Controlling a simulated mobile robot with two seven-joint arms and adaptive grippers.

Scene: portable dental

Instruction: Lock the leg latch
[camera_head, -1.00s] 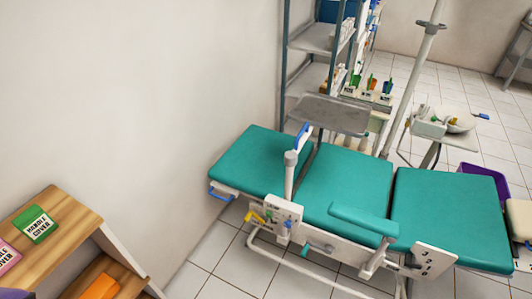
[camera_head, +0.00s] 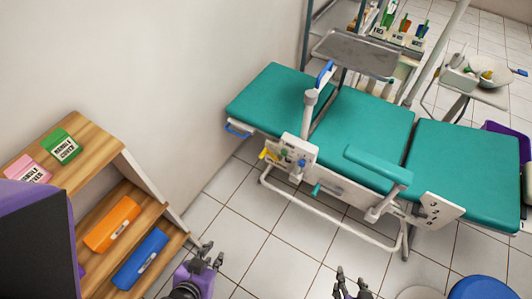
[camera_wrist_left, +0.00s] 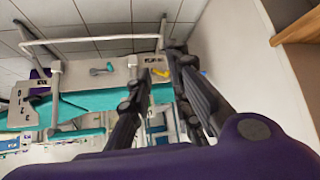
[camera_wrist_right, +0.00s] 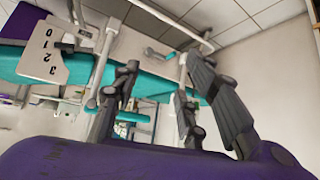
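The teal dental chair (camera_head: 360,138) stands along the wall, with a white side panel (camera_head: 299,152) carrying small levers. A yellow lever (camera_head: 268,155) sticks out at the panel's left, and a teal handle (camera_head: 318,190) sits on the rail below. A white plate with numbers (camera_head: 437,210) is at the right end. I cannot tell which part is the leg latch, as the panel labels are unreadable. My left gripper (camera_head: 207,252) is open and empty, below and left of the panel. My right gripper (camera_head: 350,286) is open and empty, in front of the rail.
A wooden shelf (camera_head: 148,170) holds a green box (camera_head: 62,147), a pink box, an orange box (camera_head: 112,224) and a blue box (camera_head: 140,258) at the left. A blue round stool (camera_head: 487,289) is at the bottom right. Tiled floor (camera_head: 250,235) is clear before the chair.

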